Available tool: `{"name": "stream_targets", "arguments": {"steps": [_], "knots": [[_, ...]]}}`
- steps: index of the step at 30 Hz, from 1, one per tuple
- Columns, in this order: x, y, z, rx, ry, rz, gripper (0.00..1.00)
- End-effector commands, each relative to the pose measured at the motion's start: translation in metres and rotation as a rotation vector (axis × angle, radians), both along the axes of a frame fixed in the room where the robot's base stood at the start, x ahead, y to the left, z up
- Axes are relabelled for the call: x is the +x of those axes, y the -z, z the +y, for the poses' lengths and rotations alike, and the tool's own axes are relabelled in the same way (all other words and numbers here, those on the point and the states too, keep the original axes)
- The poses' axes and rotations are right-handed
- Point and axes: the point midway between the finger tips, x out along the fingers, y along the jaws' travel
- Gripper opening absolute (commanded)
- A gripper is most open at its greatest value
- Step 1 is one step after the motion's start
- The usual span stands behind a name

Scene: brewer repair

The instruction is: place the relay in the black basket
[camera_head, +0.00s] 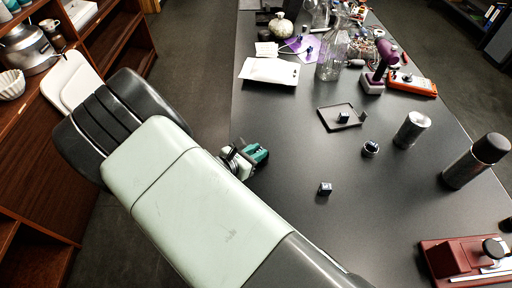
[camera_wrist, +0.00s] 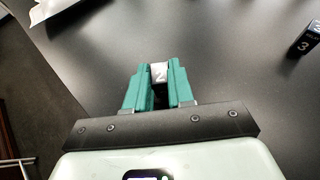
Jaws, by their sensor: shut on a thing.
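My gripper (camera_head: 256,153) is at the left edge of the dark table. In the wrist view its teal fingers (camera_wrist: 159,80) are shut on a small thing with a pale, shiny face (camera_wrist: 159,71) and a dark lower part. The fingers hide most of it, so I cannot tell if it is a relay. A small dark block (camera_head: 325,188) stands on the table to the right of my gripper. In the wrist view this block (camera_wrist: 307,38) shows white print with a "3". A shallow black square tray (camera_head: 328,124), perhaps the black basket, holds another small dark block (camera_head: 343,117).
A small dark round part (camera_head: 370,148), a silver can (camera_head: 411,130) and a dark-capped cylinder (camera_head: 474,162) stand to the right. A red device (camera_head: 458,258) is at the near right. A white tray (camera_head: 269,72), glassware and tools crowd the far end. The near table middle is mostly clear.

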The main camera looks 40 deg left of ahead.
Motion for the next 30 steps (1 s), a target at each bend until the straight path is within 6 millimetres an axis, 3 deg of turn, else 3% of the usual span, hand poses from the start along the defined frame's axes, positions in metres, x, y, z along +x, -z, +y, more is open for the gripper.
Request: {"name": "stream_targets", "arguments": {"steps": [9, 10, 15, 30], "knots": [[0.0001, 0.0019, -0.0002, 0.000, 0.000, 0.000, 0.00], [0.0000, 0.0018, -0.0002, 0.000, 0.000, 0.000, 0.26], [0.0000, 0.0017, -0.0002, 0.000, 0.000, 0.000, 0.52], [0.0000, 0.0016, -0.0002, 0.000, 0.000, 0.000, 0.52]]}}
